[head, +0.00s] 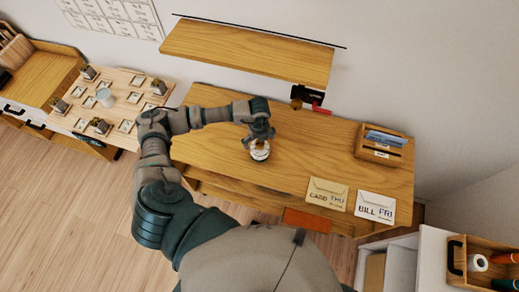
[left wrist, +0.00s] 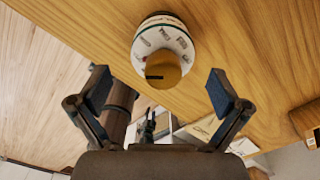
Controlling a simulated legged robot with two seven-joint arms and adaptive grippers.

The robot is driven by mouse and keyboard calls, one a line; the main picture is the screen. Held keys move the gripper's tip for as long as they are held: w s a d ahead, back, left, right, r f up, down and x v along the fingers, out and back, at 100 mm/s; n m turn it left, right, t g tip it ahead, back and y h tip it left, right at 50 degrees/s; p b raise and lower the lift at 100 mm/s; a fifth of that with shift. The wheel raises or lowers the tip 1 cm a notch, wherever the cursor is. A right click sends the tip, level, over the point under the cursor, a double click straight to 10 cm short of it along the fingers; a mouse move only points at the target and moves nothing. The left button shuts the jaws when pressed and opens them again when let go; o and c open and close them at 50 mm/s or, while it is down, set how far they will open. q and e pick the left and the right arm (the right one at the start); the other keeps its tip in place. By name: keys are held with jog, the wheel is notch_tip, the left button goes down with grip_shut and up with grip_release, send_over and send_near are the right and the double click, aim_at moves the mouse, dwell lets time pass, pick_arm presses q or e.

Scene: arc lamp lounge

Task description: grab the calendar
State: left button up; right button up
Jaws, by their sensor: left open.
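A small round white object with dark markings and a gold knob-like end (head: 260,152) is on the wooden desk; I cannot tell if it is the calendar. My left gripper (head: 260,136) is right by it in the head view and hides part of it. In the left wrist view the white object (left wrist: 163,38) is just beyond the open fingers (left wrist: 160,90), its gold end toward them, with nothing held between them. A white sheet with a printed grid (head: 112,16), like a wall calendar, hangs at the upper left, away from the gripper. My right gripper is not in view.
The desk (head: 225,155) has bare wood around the object. Envelopes marked CARD THU (head: 327,193) and BILL FRI (head: 376,207) lie at the right. A wooden letter holder (head: 383,150) stands behind them. A shelf (head: 250,50) juts from the wall above.

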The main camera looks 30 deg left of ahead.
aim_at(260, 151)
pick_arm(q)
jog(key=shift+a+f, duration=0.1)
jog(key=shift+f, duration=0.55)
jog(key=f, duration=0.2)
jog(key=d+f+p, duration=0.1)
jog(key=f, duration=0.1)
jog(key=shift+w+f, duration=0.1)
jog(key=shift+f, duration=0.1)
jog(key=shift+a, duration=0.3)
jog(key=c, duration=1.3)
jog(key=shift+c, duration=0.5)
jog(key=shift+d+r, duration=0.1)
